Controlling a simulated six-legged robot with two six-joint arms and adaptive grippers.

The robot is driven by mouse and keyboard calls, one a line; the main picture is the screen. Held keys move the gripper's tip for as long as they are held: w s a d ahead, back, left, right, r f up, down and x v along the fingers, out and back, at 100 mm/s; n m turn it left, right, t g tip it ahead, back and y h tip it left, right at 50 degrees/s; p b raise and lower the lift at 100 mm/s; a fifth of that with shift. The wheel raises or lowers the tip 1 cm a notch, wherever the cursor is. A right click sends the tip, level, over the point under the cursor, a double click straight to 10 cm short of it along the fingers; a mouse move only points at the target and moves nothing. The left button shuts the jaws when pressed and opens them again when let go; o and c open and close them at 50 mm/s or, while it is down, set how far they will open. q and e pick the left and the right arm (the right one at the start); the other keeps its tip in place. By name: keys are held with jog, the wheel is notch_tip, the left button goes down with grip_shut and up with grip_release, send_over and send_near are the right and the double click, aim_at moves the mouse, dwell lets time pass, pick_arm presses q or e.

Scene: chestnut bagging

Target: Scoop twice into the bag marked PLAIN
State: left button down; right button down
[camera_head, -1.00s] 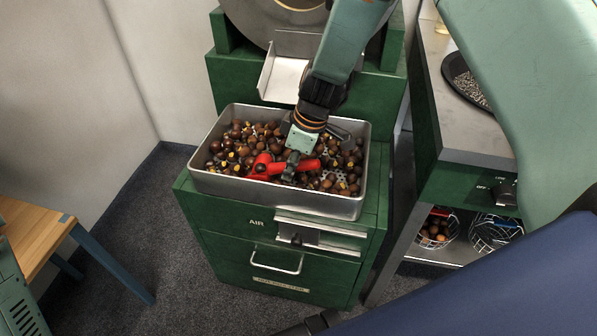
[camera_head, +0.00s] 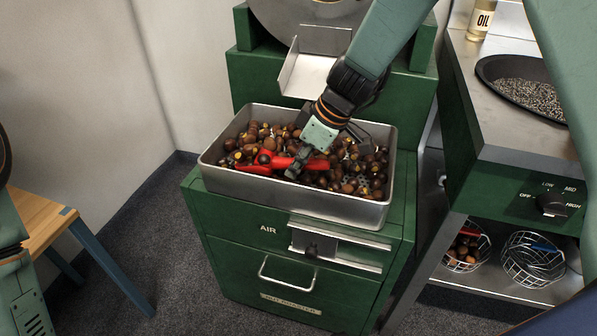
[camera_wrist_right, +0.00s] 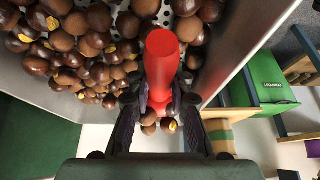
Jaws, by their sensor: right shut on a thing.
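A metal tray (camera_head: 290,204) full of brown chestnuts (camera_head: 345,185) sits on a green cabinet. My right gripper (camera_head: 297,172) reaches down into it, shut on the red handle of a scoop (camera_head: 255,168). The red handle (camera_wrist_right: 161,60) stands between the fingers in the right wrist view. I cannot make out the scoop's bowl among the chestnuts and behind the gripper. A few chestnuts (camera_wrist_right: 150,125) show between the fingers. I see no bag marked PLAIN in the head view. My left gripper is not in view.
A metal chute (camera_head: 305,75) hangs behind the tray. To the right, a counter (camera_head: 500,110) carries a dark pan (camera_head: 525,85) and an oil bottle (camera_head: 483,20). Wire baskets (camera_head: 530,260) stand on the shelf below. A wooden table (camera_head: 35,220) is at the left.

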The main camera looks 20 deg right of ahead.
jog(key=shift+t+y+b, duration=0.3)
jog(key=shift+y+b, duration=0.1)
jog(key=shift+b, duration=1.35)
jog(key=shift+s+d+r, duration=0.1)
jog(key=shift+d+r, duration=0.1)
jog(key=shift+r, duration=0.65)
jog(key=shift+t+y, duration=0.3)
jog(key=shift+y, duration=0.2)
jog(key=shift+a+r+p+v, duration=0.2)
jog(key=shift+p+v, duration=0.15)
jog(key=shift+v, duration=0.9)
jog(key=shift+a+r+p+v, duration=0.15)
jog(key=shift+p+v, duration=0.15)
jog(key=shift+v, duration=0.95)
jog(key=shift+f, duration=0.1)
